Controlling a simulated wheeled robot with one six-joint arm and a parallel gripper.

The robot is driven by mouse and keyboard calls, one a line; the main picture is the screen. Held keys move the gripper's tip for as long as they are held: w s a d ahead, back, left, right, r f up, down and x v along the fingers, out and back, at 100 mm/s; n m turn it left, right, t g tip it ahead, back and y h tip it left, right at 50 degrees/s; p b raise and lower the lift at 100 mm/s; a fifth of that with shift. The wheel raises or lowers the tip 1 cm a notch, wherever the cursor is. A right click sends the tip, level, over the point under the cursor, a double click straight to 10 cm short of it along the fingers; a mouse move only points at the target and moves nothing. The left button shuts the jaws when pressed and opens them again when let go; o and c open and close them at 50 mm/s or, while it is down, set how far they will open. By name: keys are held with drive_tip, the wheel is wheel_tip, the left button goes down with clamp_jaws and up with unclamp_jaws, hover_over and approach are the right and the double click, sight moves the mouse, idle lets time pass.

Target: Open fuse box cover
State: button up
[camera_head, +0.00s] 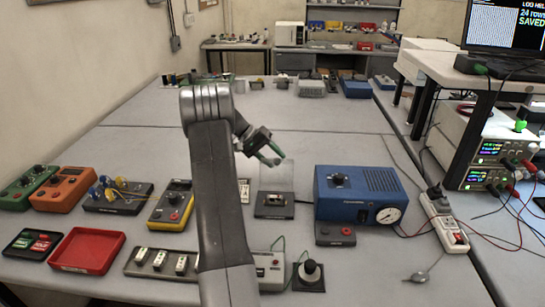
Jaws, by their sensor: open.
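The fuse box (272,212) is a small dark box on the near table, left of the blue unit. Its clear cover (280,178) stands up at the box's back edge, so the top of the box is exposed. My gripper (275,156) has green-tipped fingers and is open with nothing between them. It is above the box, close to the top edge of the cover. I cannot tell whether a fingertip touches the cover.
A blue unit (345,195) with a dial and gauge stands right of the fuse box. A small dark button box (335,233) is in front of it. A yellow box (171,206) and red tray (87,251) lie left.

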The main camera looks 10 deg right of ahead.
clamp_jaws()
drive_tip(key=shift+s+f+b, duration=0.1)
drive_tip(key=shift+b, duration=0.5)
drive_tip(key=t+b, duration=0.1)
drive_tip(key=b, duration=0.1)
drive_tip(key=s+r+m+b, duration=0.1)
drive_tip(key=b, duration=0.2)
drive_tip(key=shift+s+a+r+t, duration=0.25)
drive_tip(key=shift+s+r+t, duration=0.05)
drive_tip(key=shift+t, duration=0.1)
unclamp_jaws()
